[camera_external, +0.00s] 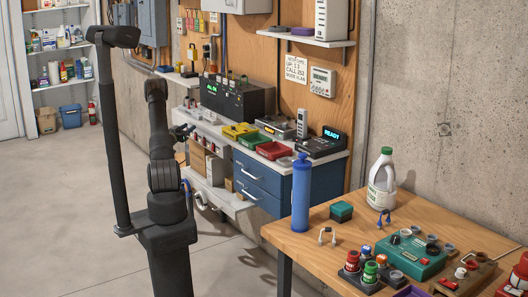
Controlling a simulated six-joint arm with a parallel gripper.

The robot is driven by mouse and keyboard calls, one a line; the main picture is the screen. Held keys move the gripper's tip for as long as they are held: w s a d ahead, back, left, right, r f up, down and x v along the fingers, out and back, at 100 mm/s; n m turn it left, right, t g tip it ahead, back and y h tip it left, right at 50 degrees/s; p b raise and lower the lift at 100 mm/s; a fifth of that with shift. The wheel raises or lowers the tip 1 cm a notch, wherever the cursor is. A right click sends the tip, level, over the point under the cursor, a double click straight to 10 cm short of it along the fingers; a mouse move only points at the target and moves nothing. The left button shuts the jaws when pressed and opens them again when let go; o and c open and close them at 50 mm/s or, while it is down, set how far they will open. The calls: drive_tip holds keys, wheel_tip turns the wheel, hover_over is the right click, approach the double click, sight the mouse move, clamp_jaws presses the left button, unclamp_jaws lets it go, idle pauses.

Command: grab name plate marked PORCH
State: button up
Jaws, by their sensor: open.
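No name plate on which I can read PORCH shows in the external view. Any small lettering there is too small to read, so I cannot tell where the plate is. My gripper (183,131) is small and dark in this view, in front of the bench along the wall, to the right of my upright arm. It is open, and I see nothing held in it. My arm partly hides the left part of the bench.
A wooden table (300,243) at right bears a blue cylinder (301,194) and a white jug (382,181).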

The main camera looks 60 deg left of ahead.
drive_tip(key=shift+c, duration=0.7)
drive_tip(key=shift+a, duration=0.1)
